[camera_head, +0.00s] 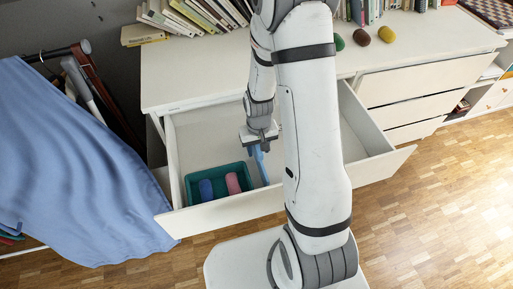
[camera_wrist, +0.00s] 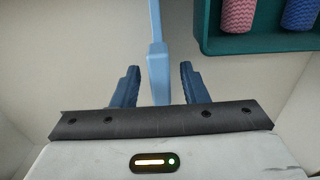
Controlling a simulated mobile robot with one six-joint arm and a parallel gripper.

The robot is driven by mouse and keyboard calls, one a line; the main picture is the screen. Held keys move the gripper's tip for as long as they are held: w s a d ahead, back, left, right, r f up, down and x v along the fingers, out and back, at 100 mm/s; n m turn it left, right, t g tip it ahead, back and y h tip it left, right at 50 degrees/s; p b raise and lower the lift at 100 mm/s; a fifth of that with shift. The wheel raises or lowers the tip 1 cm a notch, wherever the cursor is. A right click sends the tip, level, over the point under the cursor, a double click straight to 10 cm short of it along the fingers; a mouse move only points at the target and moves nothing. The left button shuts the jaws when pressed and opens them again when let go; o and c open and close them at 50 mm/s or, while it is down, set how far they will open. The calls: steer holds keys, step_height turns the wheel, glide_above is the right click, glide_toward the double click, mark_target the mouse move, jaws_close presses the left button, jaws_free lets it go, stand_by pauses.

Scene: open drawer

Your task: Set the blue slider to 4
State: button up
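The blue slider, a light blue upright strip (camera_head: 263,170), stands inside the open drawer, right of a teal tray. In the wrist view the light blue strip (camera_wrist: 158,60) runs from the top edge down between my fingers. My gripper (camera_head: 260,148) is low in the drawer at the strip. In the wrist view my gripper (camera_wrist: 159,70) is open, with one dark blue finger on each side of the strip and a visible gap on both sides. I see no number marks, so I cannot tell the slider's setting.
The teal tray (camera_head: 246,176) holds a blue and a pink roll-shaped object at the drawer's left front. The drawer's front panel (camera_head: 235,209) and side walls surround my gripper. Books (camera_head: 190,16) stand on the dresser top. A blue cloth (camera_head: 80,160) hangs at left.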

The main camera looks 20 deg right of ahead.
jaws_close()
stand_by(0.3)
